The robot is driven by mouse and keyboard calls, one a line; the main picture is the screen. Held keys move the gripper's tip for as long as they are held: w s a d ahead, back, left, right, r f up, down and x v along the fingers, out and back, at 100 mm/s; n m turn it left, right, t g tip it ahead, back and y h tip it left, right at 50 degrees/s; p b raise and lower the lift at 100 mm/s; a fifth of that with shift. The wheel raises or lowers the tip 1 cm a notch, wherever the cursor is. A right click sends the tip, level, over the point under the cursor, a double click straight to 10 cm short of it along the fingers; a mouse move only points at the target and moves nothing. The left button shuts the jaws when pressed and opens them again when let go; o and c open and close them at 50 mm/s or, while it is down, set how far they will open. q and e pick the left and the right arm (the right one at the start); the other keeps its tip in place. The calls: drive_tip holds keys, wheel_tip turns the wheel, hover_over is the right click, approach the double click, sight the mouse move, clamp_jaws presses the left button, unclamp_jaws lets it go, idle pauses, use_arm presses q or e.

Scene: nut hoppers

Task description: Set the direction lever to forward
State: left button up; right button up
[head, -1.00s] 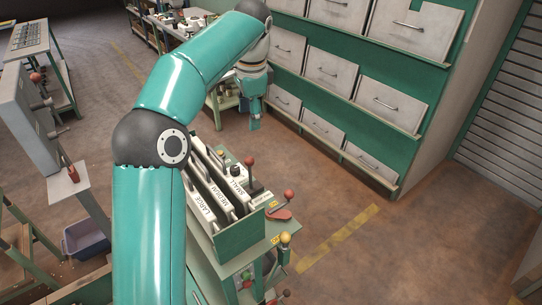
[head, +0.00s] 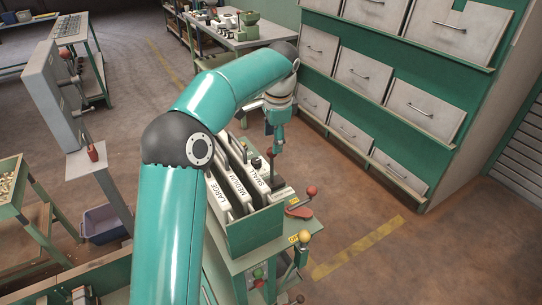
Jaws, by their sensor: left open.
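My left gripper (head: 275,143) hangs fingers-down above the back right of a green bench unit (head: 254,232), and its fingers are open. A short upright lever (head: 271,168) stands directly under and close to the fingers; its knob is partly hidden by them, and I cannot tell if they touch. A crank-like red lever (head: 300,210) with a red knob (head: 311,190) is on the unit's right side. A lever with a yellow knob (head: 304,237) is at its front right corner. No label here tells me which is the direction lever. My right gripper is not in view.
White dividers marked LARGE, MEDIUM and SMALL (head: 263,180) stand in the unit, left of the lever. A green cabinet with grey drawers (head: 364,68) rises behind right. A blue-grey bin (head: 103,223) is on the floor left. The floor right of the unit is clear.

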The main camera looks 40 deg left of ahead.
use_arm(q)
hover_over(272, 168)
drive_tip(key=f, duration=0.6)
drive_tip(key=shift+w+a+f, duration=0.1)
drive_tip(key=shift+w+a, duration=0.05)
drive_tip(key=shift+a, duration=0.05)
clamp_jaws()
